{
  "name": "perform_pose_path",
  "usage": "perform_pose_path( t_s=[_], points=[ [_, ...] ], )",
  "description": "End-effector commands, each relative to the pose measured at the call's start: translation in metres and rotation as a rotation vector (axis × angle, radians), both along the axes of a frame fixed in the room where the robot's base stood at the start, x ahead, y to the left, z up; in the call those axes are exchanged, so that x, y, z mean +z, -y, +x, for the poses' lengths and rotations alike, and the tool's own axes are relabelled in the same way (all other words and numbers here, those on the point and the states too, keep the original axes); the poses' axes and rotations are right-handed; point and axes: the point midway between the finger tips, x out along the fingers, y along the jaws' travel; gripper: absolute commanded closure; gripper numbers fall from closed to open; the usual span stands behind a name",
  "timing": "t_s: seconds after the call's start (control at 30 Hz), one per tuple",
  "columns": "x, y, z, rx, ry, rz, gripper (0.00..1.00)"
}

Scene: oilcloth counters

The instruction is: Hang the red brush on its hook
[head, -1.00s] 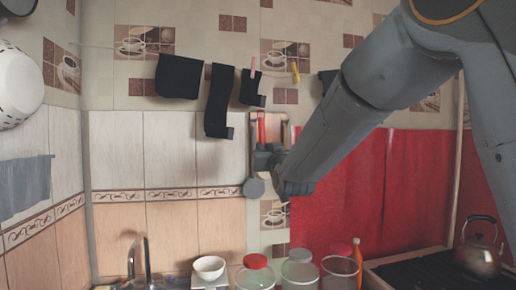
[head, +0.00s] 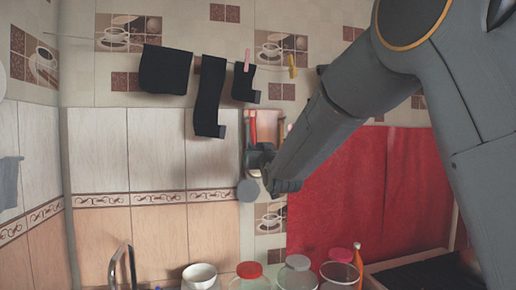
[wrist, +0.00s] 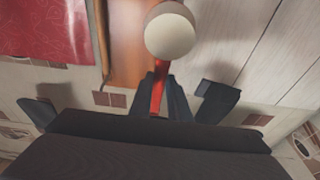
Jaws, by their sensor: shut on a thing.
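The red brush has a red handle (head: 253,128) and a round pale head (head: 248,190). My gripper (head: 261,158) is shut on the handle in front of the tiled wall, with the head hanging below it. In the wrist view, my gripper (wrist: 160,92) has its two dark fingers around the red handle (wrist: 157,93), and the round white head (wrist: 170,33) is beyond them. A brown wooden board (wrist: 128,45) shows behind the brush there. I cannot make out the hook; my gripper and arm hide part of that area.
Black cloths (head: 165,70) hang from a line with a pink clothespin (head: 247,60) and a yellow one (head: 292,66). A red oilcloth (head: 350,190) covers the wall at right. Below stand a white bowl (head: 199,275), lidded jars (head: 250,271) and a faucet (head: 122,266).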

Motion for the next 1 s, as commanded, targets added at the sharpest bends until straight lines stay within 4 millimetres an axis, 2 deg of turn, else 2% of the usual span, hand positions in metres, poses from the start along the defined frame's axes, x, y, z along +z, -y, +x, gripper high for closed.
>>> perform_pose_path(
  t_s=[1.0],
  points=[
    [-0.008,-0.013,0.053,-0.003,0.004,0.002,1.00]
  ],
)
